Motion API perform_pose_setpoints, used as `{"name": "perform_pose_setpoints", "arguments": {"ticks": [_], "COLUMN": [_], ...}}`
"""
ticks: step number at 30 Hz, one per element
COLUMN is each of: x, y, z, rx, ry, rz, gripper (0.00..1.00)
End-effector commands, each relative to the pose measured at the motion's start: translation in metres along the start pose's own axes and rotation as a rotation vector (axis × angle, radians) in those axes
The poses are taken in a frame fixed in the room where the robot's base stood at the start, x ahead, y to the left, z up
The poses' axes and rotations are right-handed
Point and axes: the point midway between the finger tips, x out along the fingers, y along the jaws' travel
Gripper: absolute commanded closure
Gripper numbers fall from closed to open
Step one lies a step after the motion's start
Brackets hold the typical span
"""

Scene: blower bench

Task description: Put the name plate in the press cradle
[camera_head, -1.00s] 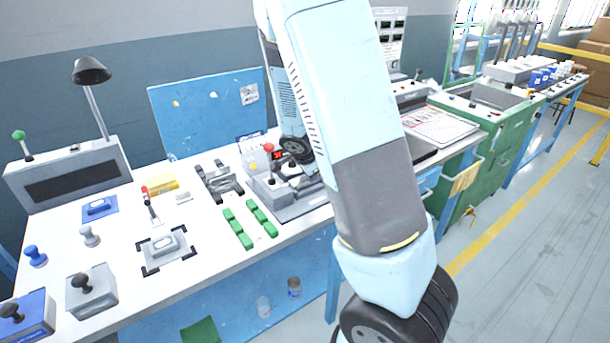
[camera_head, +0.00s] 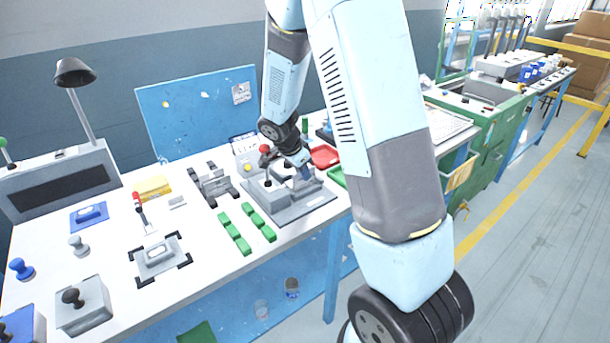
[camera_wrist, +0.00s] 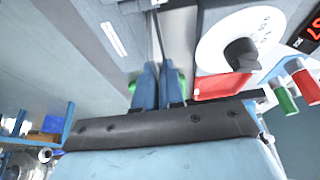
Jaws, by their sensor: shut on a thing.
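My gripper (camera_head: 304,173) is low over the right part of a grey machine (camera_head: 268,197) with a base plate, probably the press, on the white bench. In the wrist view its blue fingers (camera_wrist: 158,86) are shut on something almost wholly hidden. Bits of green show on both outer sides of the fingers. I cannot tell whether they belong to the held thing, or whether it is the name plate. I cannot make out the cradle. A thin dark line runs beyond the fingertips in the wrist view.
A red tray (camera_head: 325,156) and a green tray (camera_head: 338,176) lie right of the machine. Green blocks (camera_head: 234,233) and a dark grey fixture (camera_head: 213,184) stand to its left. A yellow block (camera_head: 152,187) and a lamp (camera_head: 76,72) are further left.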

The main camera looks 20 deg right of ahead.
Motion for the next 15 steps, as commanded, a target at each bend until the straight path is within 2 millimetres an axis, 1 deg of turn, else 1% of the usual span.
{"name": "perform_pose_setpoints", "arguments": {"ticks": [1, 3, 7, 15], "x": [-0.001, 0.006, 0.013, 0.015], "y": [-0.001, 0.000, 0.000, 0.001], "z": [0.001, 0.005, 0.007, 0.006], "rx": [-0.008, -0.012, -0.010, -0.006], "ry": [-0.002, -0.001, -0.002, -0.001], "rz": [0.015, 0.019, 0.016, 0.016], "gripper": [1.00, 1.00, 1.00, 1.00]}}
